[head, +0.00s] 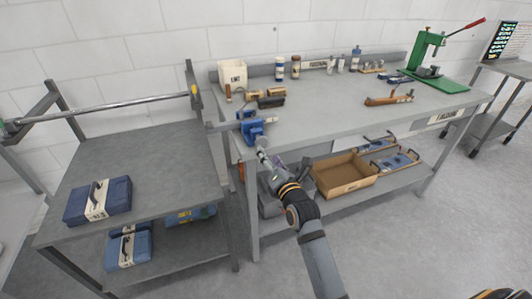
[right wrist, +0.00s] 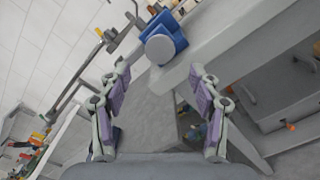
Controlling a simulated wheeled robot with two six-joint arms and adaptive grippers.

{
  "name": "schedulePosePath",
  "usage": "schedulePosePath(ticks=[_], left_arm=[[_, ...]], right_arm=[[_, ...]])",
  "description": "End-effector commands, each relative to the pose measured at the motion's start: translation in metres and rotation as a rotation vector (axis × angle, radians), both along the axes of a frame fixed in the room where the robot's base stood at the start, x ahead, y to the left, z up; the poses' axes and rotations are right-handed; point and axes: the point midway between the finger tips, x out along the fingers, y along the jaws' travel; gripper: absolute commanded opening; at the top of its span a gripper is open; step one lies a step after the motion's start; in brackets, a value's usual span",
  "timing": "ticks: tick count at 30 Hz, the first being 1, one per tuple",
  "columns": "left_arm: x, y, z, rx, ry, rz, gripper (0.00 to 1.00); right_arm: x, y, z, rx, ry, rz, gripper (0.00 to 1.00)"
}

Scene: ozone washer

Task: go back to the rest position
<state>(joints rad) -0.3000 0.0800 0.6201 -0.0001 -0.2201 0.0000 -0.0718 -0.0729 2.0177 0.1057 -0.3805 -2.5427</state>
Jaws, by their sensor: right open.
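My right gripper (head: 266,160) is in the middle of the head view, just in front of the workbench's left front corner. In the right wrist view its two fingers (right wrist: 158,98) are spread wide with nothing between them. A blue vise (head: 256,128) is fixed at that corner, and it shows in the right wrist view (right wrist: 163,40) beyond the fingertips. In the head view the fingertips are close to the vise; I cannot tell whether they touch it. My left gripper is not seen; only a dark and orange part shows at the bottom right edge.
The workbench (head: 330,108) carries bottles, a wooden plane (head: 389,98) and a green press (head: 430,60). A grey cart (head: 150,165) with a blue case (head: 98,200) stands left. Floor in front is clear.

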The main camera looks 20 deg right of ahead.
Motion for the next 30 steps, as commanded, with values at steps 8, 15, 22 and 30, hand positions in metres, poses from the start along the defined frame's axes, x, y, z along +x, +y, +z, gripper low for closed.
schedulePosePath(ticks=[8, 15, 22, 30], left_arm=[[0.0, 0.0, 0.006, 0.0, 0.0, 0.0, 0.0], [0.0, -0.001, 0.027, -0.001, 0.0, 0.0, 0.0], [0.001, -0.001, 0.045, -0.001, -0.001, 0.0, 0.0], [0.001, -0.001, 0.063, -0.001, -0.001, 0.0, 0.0]], right_arm=[[0.002, 0.0, -0.041, 0.115, 0.089, -0.003, 0.63], [-0.041, -0.006, -0.236, 0.68, 0.471, -0.165, 0.63], [-0.163, -0.026, -0.401, 1.191, 0.745, -0.563, 0.63], [-0.367, -0.061, -0.515, 1.614, 0.803, -1.225, 0.63]])
